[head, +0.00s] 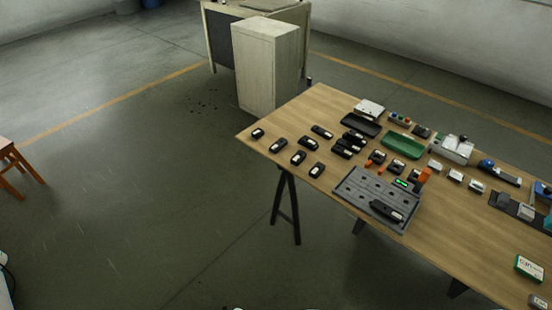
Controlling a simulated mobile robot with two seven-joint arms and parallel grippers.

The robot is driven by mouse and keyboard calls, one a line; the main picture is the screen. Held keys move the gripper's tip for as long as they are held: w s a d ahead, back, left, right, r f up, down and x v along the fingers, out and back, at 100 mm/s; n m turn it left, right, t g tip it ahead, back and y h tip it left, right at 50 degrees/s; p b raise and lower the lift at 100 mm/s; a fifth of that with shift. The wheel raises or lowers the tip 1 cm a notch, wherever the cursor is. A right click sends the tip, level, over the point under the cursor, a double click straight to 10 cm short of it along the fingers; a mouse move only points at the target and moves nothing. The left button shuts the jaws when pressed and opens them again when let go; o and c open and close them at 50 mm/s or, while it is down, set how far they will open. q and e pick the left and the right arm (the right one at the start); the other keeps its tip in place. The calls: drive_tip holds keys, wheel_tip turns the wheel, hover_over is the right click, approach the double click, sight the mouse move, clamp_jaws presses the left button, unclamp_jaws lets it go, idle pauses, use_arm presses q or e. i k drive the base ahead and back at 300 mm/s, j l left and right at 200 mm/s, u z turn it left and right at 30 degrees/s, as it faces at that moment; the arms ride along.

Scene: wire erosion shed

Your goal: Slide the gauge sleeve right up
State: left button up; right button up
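I cannot single out the gauge sleeve with certainty at this size. On the wooden table (450,220) a grey fixture plate (352,193) lies near the front edge. A dark elongated device (386,211) with a pale label lies on the plate's near right part. A small green-lit display (401,183) and an orange upright piece (424,176) show at the plate's far right edge. Whether either belongs to the gauge is too small to tell. Neither of my grippers is in view.
Several small black devices (298,158) lie on the table's left part. A green tray (402,146) and a black tray (360,124) lie behind the plate. A blue-handled tool (499,172) lies at right. A pale cabinet (265,70) stands beyond the table. The floor at left is largely clear.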

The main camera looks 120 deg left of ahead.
sight(426, 175)
drive_tip(key=u, duration=0.4)
drive_tip(key=k+j+u, duration=0.1)
drive_tip(key=u, duration=0.3)
drive_tip(key=j+u, duration=0.15)
drive_tip(key=u, duration=0.25)
drive_tip(key=j+u, duration=0.15)
drive_tip(key=u, duration=0.2)
drive_tip(key=j+u, duration=0.8)
drive_tip(key=j, duration=0.25)
drive_tip(key=j+u, duration=0.1)
drive_tip(key=j, duration=0.4)
drive_tip(key=i+j, duration=0.15)
drive_tip(key=j, duration=0.3)
drive_tip(key=i+j+u, duration=0.15)
drive_tip(key=j, duration=0.35)
drive_tip(key=k, duration=0.05)
